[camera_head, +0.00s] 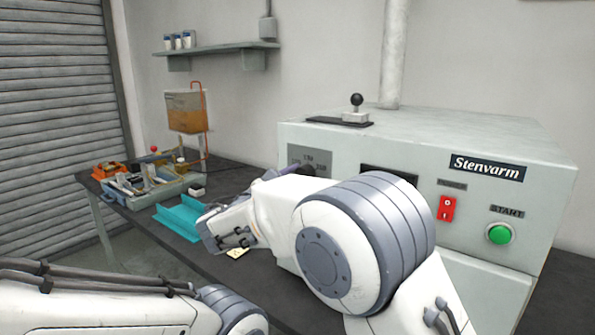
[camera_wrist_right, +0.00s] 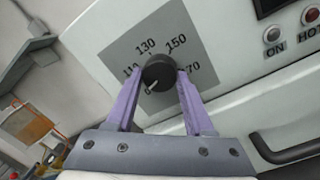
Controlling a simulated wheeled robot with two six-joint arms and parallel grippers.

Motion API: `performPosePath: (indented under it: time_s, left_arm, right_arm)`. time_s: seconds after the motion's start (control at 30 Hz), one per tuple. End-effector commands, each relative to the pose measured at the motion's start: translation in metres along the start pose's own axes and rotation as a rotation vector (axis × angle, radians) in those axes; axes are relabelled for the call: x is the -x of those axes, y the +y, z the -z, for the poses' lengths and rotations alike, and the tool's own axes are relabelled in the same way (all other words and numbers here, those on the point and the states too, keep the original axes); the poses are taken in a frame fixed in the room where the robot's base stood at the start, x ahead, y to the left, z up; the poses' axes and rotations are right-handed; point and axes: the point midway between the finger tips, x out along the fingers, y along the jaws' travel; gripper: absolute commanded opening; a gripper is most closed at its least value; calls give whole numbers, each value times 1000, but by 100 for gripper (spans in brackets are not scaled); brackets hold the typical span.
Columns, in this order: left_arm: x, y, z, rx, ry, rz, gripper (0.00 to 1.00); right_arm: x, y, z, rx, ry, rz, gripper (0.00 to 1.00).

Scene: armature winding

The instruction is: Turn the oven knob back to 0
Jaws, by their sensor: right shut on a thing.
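The oven knob (camera_wrist_right: 158,71) is a round black knob with a white pointer line, on a grey dial plate (camera_wrist_right: 118,55) printed with numbers such as 130 and 150. The pointer slants down and left, close to a 0 partly hidden near the knob. My right gripper (camera_wrist_right: 158,78) is shut on the knob, one purple finger on each side. In the head view the dial plate (camera_head: 312,155) shows on the oven front (camera_head: 340,140), while my right arm hides most of the gripper. My left arm is at the lower left; its gripper is out of view.
A red power switch (camera_head: 446,208) and green START button (camera_head: 499,234) are on the oven's right front. A dark handle (camera_wrist_right: 290,152) juts out below the dial. A teal holder (camera_head: 180,218) and a tool tray (camera_head: 150,190) stand on the dark bench to the left.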

Motion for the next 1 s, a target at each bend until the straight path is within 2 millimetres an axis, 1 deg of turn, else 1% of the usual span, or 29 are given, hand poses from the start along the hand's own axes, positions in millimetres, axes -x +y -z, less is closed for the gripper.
performPosePath:
  time_s: [0.03,0.1,0.4,0.97,1.0]
  left_arm:
    - [6,0,0,0,0,0,0]
    - [10,1,0,0,0,0,0]
    - [19,1,1,0,0,0,0]
    - [20,1,1,0,0,0,0]
    - [20,1,1,0,0,0,0]
  right_arm:
    - [0,3,-1,35,5,-6,0]
    - [0,2,-1,76,7,-7,0]
    - [0,1,0,187,13,-12,0]
    - [1,0,0,211,14,-13,0]
    - [1,0,0,211,14,-13,68]
